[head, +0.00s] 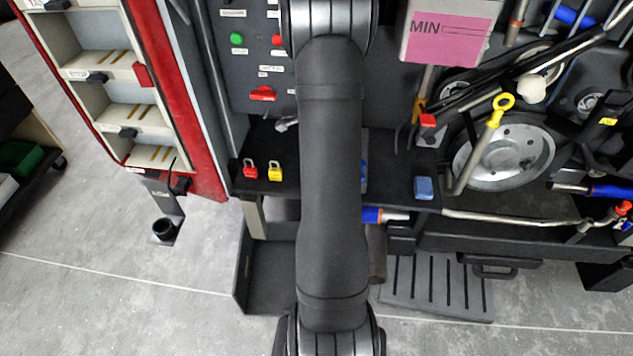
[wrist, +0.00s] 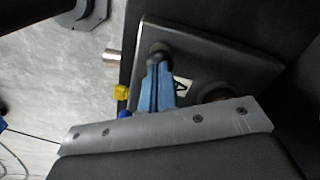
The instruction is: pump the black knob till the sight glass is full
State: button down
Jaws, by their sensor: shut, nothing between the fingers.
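In the wrist view my gripper (wrist: 160,63) has its two blue fingers together, with nothing between them. A dark round knob (wrist: 160,47) shows right at the fingertips, on a dark grey plate with a white label marked A. I cannot tell whether the fingertips touch it. Another round brownish part (wrist: 214,95) on the plate is partly hidden by a grey bar in front. In the head view my arm covers the middle, and my gripper and the knob are hidden. I cannot make out a sight glass in either view.
In the head view a red padlock (head: 249,169) and a yellow padlock (head: 273,171) stand on the dark shelf left of my arm. Right are a blue block (head: 424,188), a yellow-ringed handle (head: 503,102), a wheel and a pink MIN card (head: 447,40).

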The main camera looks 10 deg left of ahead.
jog(key=shift+f, duration=0.55)
jog(key=shift+r, duration=1.75)
jog(key=shift+f, duration=1.75)
jog(key=shift+r, duration=1.75)
